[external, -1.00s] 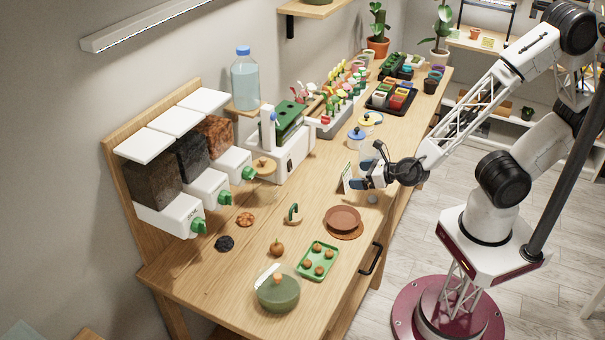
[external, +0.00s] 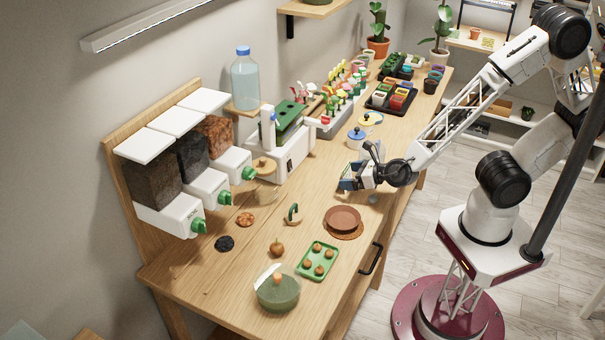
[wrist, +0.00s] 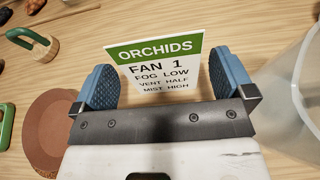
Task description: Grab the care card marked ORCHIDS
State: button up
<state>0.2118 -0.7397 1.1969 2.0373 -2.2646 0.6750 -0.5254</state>
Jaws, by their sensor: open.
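The care card (wrist: 155,62) is white with a green band reading ORCHIDS. In the wrist view it stands between the two blue finger pads of my gripper (wrist: 160,85), with clear gaps to the pads. In the external view my gripper (external: 358,172) is low over the right side of the bench, and the card is mostly hidden by the fingers there. My gripper is open and does not pinch the card.
A clear container (wrist: 300,90) stands close to the right finger in the wrist view. A terracotta saucer (external: 343,218) lies nearer on the bench (external: 215,275). Blue-lidded and yellow-lidded pots (external: 357,137) stand behind the gripper. A green tray (external: 318,260) lies toward the front.

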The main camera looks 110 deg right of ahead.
aim_at(348, 176)
jog(key=shift+x, duration=2.05)
jog(key=shift+f, duration=0.15)
jog(key=shift+c, duration=0.2)
jog(key=c, duration=0.8)
jog(key=shift+r, duration=5.05)
